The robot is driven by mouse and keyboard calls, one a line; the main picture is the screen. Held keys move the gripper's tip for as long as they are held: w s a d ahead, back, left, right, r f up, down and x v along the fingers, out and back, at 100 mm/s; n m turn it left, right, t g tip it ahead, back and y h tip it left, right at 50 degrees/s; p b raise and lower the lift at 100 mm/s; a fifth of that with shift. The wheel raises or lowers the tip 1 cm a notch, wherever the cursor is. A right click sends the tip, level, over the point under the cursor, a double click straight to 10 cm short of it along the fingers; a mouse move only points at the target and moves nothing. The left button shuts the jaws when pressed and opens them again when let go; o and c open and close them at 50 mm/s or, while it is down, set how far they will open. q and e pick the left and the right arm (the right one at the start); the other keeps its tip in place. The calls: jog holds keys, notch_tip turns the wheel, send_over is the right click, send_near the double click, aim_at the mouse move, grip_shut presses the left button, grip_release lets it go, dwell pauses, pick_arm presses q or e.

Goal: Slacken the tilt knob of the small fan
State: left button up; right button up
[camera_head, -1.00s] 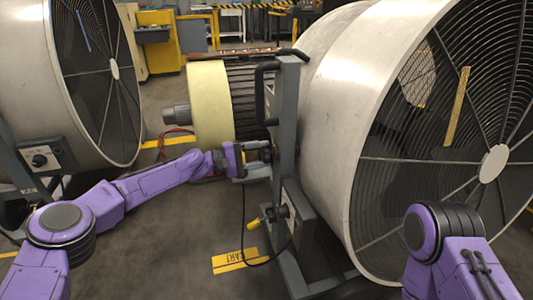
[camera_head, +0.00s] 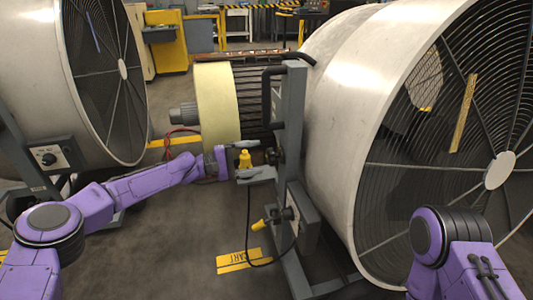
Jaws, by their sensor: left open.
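A large grey drum fan (camera_head: 352,95) fills the right side, held by a grey upright stand (camera_head: 292,110). A yellow knob-like piece (camera_head: 245,158) shows at the stand's near side, at my left gripper (camera_head: 250,172). The gripper is open, with its grey finger just below the yellow piece. I cannot tell whether they touch, or whether the yellow piece joins the stand. A second yellow handle (camera_head: 258,224) sits lower, beside a grey box on the stand. My right gripper is out of view; only its purple arm shows at bottom right.
Another drum fan (camera_head: 105,80) stands at the left, with a dial box (camera_head: 47,157). A cream-rimmed motor (camera_head: 215,105) lies behind my left gripper. A black cable hangs by the stand. The floor around the yellow CART marking (camera_head: 244,260) is mostly clear.

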pick_arm(q)
jog(key=p+v, duration=0.1)
jog(key=v, duration=0.5)
jog(key=shift+a, duration=0.25)
